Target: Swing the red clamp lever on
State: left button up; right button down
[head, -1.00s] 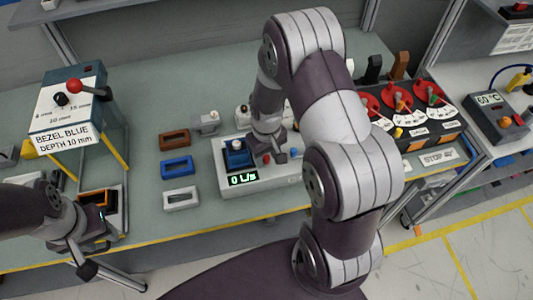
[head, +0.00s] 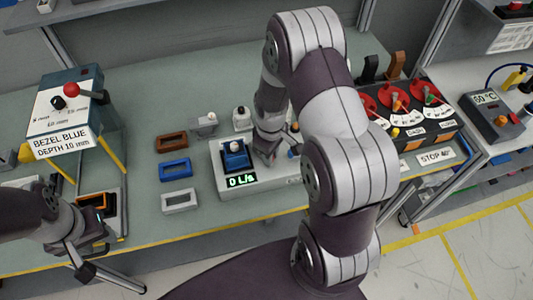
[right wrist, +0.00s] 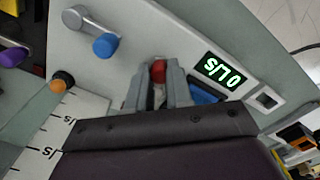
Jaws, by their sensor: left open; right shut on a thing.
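The red clamp lever's knob (right wrist: 158,70) sits between the fingertips of my right gripper (right wrist: 157,82) in the right wrist view, on the light grey console (right wrist: 128,22). My right gripper (head: 266,156) is shut on it; in the head view the gripper and arm mostly hide the lever. The blue block (head: 235,158) sits on the console beside the gripper, above the green display (head: 241,180) reading 0 L/s. My left gripper (head: 92,250) is open at the lower left, near a black holder with an orange-rimmed piece (head: 96,201).
A grey lever with a blue knob (right wrist: 105,45) is close to my right gripper. Brown (head: 172,141), blue (head: 176,168) and white (head: 180,200) frames lie left of the console. A panel with red dials (head: 400,105) stands to the right.

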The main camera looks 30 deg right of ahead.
jog(key=n, duration=0.1)
jog(key=d+n, duration=0.1)
jog(key=shift+w+r+n, duration=0.1)
jog(key=shift+w+n, duration=0.1)
jog(key=shift+n, duration=0.2)
jog(key=n, duration=0.1)
jog(key=w+d+n, duration=0.1)
jog(key=n, duration=0.1)
jog(key=shift+d+n, duration=0.15)
jog(key=shift+n, duration=0.15)
jog(key=n, duration=0.1)
jog(key=w+d+n, duration=0.1)
jog(key=n, duration=0.1)
jog(key=shift+w+d+n, duration=0.1)
jog(key=shift+w+n, duration=0.2)
jog(key=shift+n, duration=0.65)
jog(key=shift+w+d+n, duration=0.1)
jog(key=shift+w+n, duration=0.2)
jog(key=shift+n, duration=0.65)
jog(key=shift+r, duration=0.1)
jog(key=c, duration=1)
grip_release()
